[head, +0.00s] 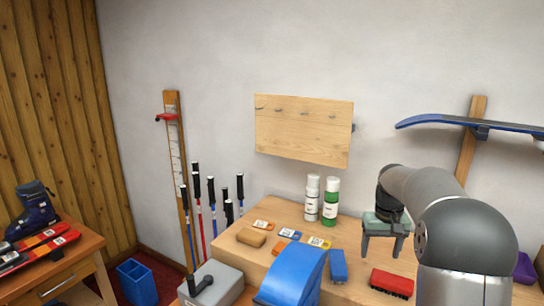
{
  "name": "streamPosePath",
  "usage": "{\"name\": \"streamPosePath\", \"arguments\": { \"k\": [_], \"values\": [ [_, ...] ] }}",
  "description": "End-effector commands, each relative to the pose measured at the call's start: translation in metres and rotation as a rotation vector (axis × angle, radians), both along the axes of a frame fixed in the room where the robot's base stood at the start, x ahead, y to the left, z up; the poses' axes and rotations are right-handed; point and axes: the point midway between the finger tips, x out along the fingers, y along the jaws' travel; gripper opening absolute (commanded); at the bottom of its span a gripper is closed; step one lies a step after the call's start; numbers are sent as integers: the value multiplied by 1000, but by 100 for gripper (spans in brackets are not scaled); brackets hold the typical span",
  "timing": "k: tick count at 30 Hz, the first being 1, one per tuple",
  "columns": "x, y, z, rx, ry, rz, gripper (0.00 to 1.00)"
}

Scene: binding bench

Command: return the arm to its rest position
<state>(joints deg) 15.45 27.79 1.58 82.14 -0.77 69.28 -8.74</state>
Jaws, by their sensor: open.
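My arm comes in from the lower right and reaches over the wooden bench (340,262). My gripper (384,256) points down above the bench, to the right of the white and green bottles (331,202). Its two fingers are apart and I see nothing between them. Whether the fingertips touch the bench top is not clear.
A red brush (392,283) and a blue brush (338,266) lie near my gripper.

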Motion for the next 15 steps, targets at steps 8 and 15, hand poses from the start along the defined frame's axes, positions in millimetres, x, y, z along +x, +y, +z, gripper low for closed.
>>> {"name": "streamPosePath", "arguments": {
  "k": [8,15],
  "values": [
    [-68,47,22,-8,-15,21,69],
    [-189,105,20,-8,-40,56,69]
  ]
}}
